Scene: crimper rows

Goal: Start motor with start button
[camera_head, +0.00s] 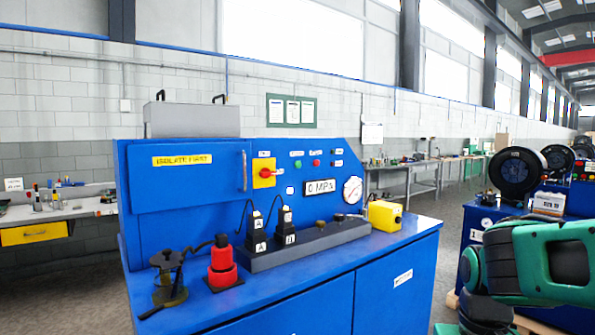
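A blue machine bench (150,215) with an upright blue panel stands in the middle of the head view. On the panel is a small green button (297,165), with a red button (317,163) just to its right. The tiny labels above them are too small to read. A yellow switch plate with a red knob (264,173) sits left of the buttons. A display (319,187) reads about 0 MPa, beside a round gauge (352,189). My green and black arm shows at the lower right, apart from the bench. My gripper is not in view.
On the bench top stand a red fitting (222,268), a dark fitting (168,280), a dark block with labelled black plugs (305,243) and a yellow box (385,215). A second blue bench with black reels (515,172) is at the right. Grey floor lies between.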

